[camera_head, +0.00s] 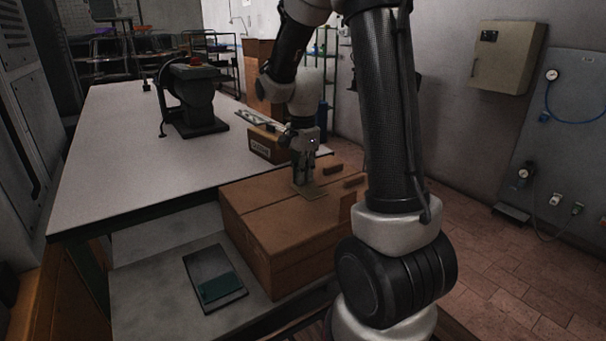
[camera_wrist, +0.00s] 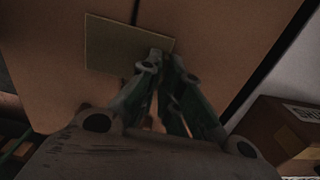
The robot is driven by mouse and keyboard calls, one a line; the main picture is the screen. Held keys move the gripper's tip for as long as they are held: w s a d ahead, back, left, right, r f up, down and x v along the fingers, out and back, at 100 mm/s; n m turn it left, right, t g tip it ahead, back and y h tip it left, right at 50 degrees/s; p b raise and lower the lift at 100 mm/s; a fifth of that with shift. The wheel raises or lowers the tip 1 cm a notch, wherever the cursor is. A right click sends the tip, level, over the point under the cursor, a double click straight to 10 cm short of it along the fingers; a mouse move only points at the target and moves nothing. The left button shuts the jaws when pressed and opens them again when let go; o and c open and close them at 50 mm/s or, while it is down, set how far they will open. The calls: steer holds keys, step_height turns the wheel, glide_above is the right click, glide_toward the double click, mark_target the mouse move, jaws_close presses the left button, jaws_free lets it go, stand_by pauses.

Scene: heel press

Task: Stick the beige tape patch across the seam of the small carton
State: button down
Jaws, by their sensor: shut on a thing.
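A brown carton (camera_head: 262,238) stands at the near right end of the table, a seam running along its top. The flat beige tape patch (camera_head: 314,191) is at the carton's top. In the wrist view the patch (camera_wrist: 112,45) lies over the line of the seam (camera_wrist: 136,8), with carton visible on both sides. My gripper (camera_head: 301,183) points down at the patch, its fingers close together on the patch's edge; the fingertips (camera_wrist: 164,56) show there in the wrist view. I cannot tell whether the patch touches the carton all over.
A smaller labelled box (camera_head: 262,148) stands behind the carton and also shows in the wrist view (camera_wrist: 278,130). Small brown pieces (camera_head: 333,169) lie on the carton's top. A dark tray (camera_head: 205,262) holds a teal item (camera_head: 222,287). A dark machine (camera_head: 193,100) stands farther back.

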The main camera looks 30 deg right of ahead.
steer(key=shift+f, duration=0.1)
steer(key=c, duration=1.5)
jaws_free()
steer(key=o, duration=0.4)
steer(key=shift+o, duration=0.2)
steer(key=shift+r, duration=3.55)
